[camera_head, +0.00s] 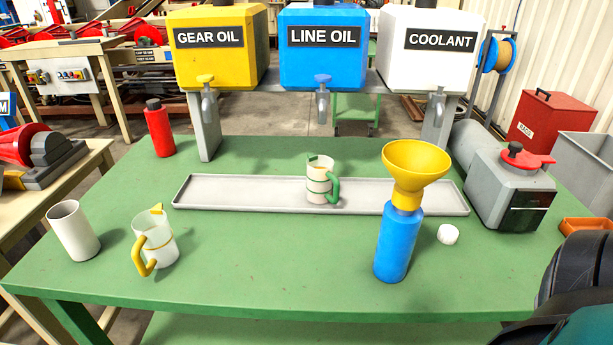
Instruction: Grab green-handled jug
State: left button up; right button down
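The green-handled jug (319,182) stands upright on the long grey drip tray (240,193), roughly below the LINE OIL tap. It is whitish with green bands, and its green handle (335,190) points to the right. A similar jug with a yellow handle (157,240) stands on the green table at the front left. Neither of my grippers shows in the head view. A dark and teal part, likely of my own right arm, shows at the lower right edge.
Yellow, blue and white tanks with taps (322,82) hang above the tray. A blue bottle (394,245) with a yellow funnel (415,165) stands right of the jug. A white cap (447,234), white cup (73,231) and red bottle (159,130) are on the table. The front middle is clear.

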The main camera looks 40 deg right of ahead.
aim_at(321, 178)
jog(key=z, duration=1.3)
jog(key=k+l, duration=0.1)
